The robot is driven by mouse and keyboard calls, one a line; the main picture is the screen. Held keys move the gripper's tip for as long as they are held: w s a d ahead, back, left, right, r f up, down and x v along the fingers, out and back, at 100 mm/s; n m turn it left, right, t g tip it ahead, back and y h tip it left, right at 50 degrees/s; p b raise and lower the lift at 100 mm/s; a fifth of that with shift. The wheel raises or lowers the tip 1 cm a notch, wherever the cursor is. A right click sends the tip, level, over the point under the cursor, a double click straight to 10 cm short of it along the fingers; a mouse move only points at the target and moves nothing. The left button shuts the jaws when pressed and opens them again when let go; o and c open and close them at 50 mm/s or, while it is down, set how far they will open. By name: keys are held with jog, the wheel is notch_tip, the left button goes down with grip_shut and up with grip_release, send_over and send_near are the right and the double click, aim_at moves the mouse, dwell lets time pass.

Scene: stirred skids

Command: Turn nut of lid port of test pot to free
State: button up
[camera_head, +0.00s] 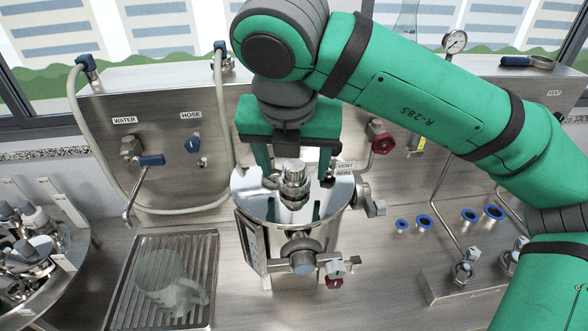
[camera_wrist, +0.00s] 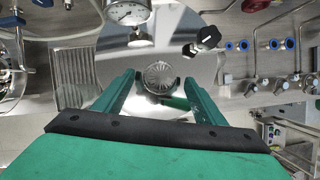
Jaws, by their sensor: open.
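The test pot (camera_head: 335,225) is a shiny steel vessel standing on the bench in the middle of the head view. Its lid port rises from the lid, with a ribbed steel nut (camera_head: 294,172) on it. In the wrist view the nut (camera_wrist: 160,77) shows as a round knurled top between my fingers. My gripper (camera_head: 297,176) is open and points down, one finger on each side of the nut. In the wrist view my gripper (camera_wrist: 160,80) shows gaps between both fingers and the nut. I cannot tell how far down the fingers reach beside it.
A valve fitting (camera_head: 303,255) sticks out of the pot's front. A side fitting (camera_head: 370,205) sits at its right. A pressure gauge (camera_wrist: 128,12) shows close by in the wrist view. A drain tray (camera_head: 120,300) with a clear jug (camera_head: 165,283) lies left. Blue rings (camera_head: 425,222) lie right.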

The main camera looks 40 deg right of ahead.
jog(key=shift+x, duration=1.2)
jog(key=shift+s, duration=0.1)
jog(key=c, duration=1.1)
jog(key=shift+o, duration=0.2)
